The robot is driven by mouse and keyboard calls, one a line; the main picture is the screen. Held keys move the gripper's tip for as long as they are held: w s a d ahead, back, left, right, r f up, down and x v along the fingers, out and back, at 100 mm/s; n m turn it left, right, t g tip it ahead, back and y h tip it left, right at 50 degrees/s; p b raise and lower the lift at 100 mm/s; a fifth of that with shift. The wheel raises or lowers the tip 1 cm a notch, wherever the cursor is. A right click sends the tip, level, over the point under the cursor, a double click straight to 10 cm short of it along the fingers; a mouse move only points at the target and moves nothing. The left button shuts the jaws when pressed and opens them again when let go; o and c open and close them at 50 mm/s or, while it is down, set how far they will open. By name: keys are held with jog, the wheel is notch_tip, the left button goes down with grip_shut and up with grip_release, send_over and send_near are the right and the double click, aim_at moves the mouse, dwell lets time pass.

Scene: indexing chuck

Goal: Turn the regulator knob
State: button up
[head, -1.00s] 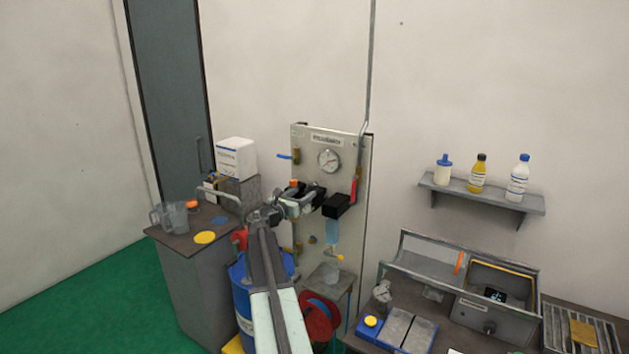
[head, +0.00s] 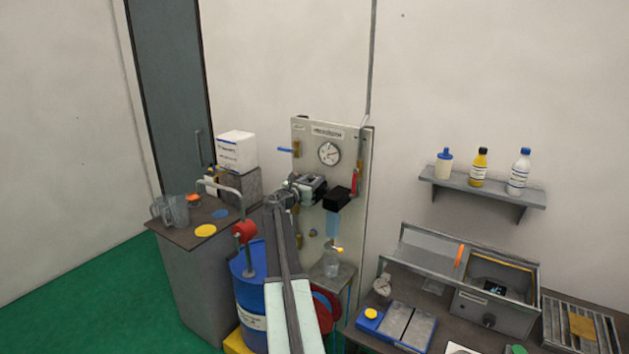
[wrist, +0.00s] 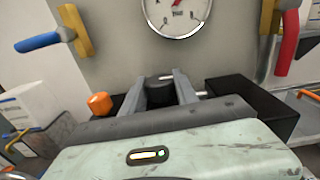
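The regulator knob is the black knob (wrist: 160,93) on the upright panel, below the round gauge (wrist: 177,14). My gripper (wrist: 159,84) is in front of the panel with one finger on each side of the knob. The fingers are apart; whether either one touches the knob is hard to tell. In the head view my gripper (head: 308,187) sits low under the gauge (head: 329,153) and hides the knob.
On the panel (head: 315,225), a blue-handled valve (wrist: 40,42) is left of the gauge and a red handle (wrist: 287,42) is right. An orange knob (wrist: 100,103) is close left of my gripper, and a black box (wrist: 255,100) close right.

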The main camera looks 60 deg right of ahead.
grip_shut()
jog(key=n+t, duration=0.1)
jog(key=t, duration=0.1)
jog(key=shift+s+a+n+t, duration=0.1)
jog(key=shift+s+n+t, duration=0.15)
jog(key=shift+n+t, duration=0.15)
jog(key=shift+w+n+t+y, duration=0.2)
jog(key=shift+n+t+y, duration=0.4)
jog(key=shift+n+t, duration=0.8)
jog(key=shift+m, duration=0.3)
jog(key=o, duration=0.7)
grip_release()
jog(key=v, duration=0.7)
jog(key=shift+s+a, duration=0.15)
jog(key=shift+a, duration=0.15)
